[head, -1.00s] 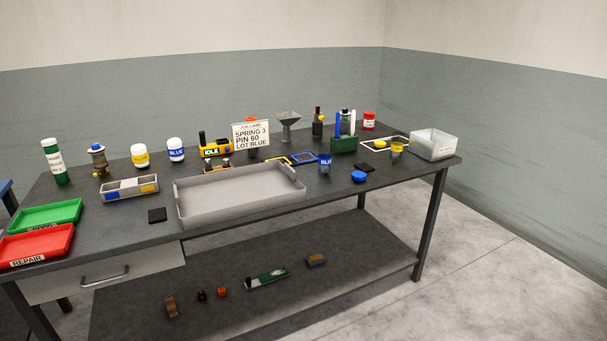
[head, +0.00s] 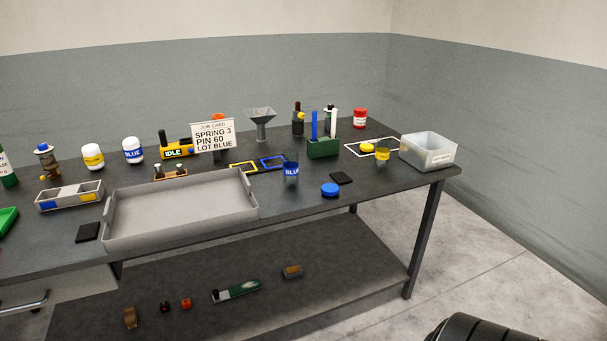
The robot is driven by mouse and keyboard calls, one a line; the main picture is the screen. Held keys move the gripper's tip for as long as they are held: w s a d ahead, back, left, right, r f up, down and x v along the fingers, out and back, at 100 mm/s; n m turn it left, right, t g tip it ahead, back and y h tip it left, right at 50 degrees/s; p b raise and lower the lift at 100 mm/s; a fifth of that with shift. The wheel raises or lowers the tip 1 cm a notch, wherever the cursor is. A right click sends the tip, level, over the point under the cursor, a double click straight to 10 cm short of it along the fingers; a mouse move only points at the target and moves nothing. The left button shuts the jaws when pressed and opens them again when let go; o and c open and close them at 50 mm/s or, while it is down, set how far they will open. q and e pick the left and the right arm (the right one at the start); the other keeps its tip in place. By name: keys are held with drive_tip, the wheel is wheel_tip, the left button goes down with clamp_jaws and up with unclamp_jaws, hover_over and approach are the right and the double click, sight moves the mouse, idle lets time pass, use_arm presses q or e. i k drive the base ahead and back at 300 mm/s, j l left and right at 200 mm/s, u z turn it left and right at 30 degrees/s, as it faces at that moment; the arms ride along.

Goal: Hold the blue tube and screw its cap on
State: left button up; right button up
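The blue tube (head: 291,172) is a clear cup-like tube with a blue label reading BLUE. It stands upright and uncapped on the table, right of the large grey tray. A round blue cap (head: 330,190) lies on the table near the front edge, to the right of the tube and apart from it. A dark rounded part at the bottom right looks like part of my own arm. Neither gripper shows in the head view.
The grey tray (head: 180,237) fills the table's front middle. A black pad (head: 341,178) lies behind the blue cap. A yellow tube (head: 382,155), yellow cap (head: 367,148) and translucent bin (head: 428,152) are at the right. A green rack (head: 323,148) stands behind. The front right tabletop is fairly clear.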

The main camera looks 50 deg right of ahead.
sight(290, 156)
drive_tip(key=l, duration=0.65)
drive_tip(key=k+l+u, duration=0.15)
drive_tip(key=l, duration=1.2)
drive_tip(key=k+l+u, duration=0.1)
drive_tip(key=l, duration=0.55)
drive_tip(key=k+l+u, duration=0.1)
drive_tip(key=l, duration=0.55)
